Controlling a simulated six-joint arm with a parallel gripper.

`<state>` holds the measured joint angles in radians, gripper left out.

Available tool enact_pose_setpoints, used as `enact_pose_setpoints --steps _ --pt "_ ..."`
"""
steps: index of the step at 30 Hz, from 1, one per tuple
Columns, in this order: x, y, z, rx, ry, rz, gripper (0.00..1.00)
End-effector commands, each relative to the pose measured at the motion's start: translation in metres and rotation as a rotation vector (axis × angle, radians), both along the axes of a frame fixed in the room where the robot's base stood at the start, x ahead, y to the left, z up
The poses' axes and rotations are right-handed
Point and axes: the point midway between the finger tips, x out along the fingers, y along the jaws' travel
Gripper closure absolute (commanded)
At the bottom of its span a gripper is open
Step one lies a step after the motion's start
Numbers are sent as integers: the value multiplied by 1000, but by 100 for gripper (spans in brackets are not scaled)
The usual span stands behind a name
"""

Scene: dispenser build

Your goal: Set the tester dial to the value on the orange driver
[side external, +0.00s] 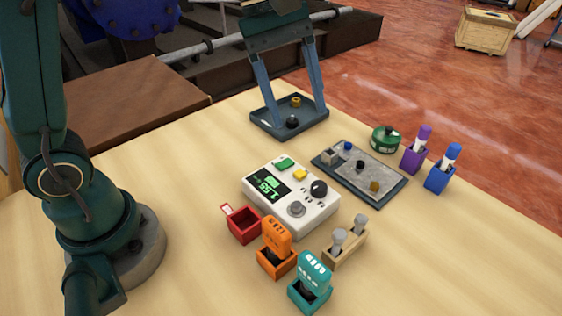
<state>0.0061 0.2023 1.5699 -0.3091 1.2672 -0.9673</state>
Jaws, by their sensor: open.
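The white tester (322,222) lies flat on the table. Its lit green display (268,186) is turned in this view and seems to read 1.55. It carries a black dial (319,187), a grey knob (297,209), and green and yellow buttons. The orange driver (274,231) stands upright in an orange holder (270,262) in front of the tester. White marks on its head are too small to read.
The dark tray (261,128) holds small black and orange parts. A teal driver (315,268), a red bin (243,229) and a wooden rack (346,250) crowd the tester's front. A grey board (345,172), green round container (385,139) and purple and blue holders stand right.

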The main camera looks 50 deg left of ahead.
Motion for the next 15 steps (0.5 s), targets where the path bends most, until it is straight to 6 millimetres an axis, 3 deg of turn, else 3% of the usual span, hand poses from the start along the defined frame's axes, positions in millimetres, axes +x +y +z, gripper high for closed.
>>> enact_pose_setpoints --steps 15 --pt "-49 18 24 125 -212 -181 35"
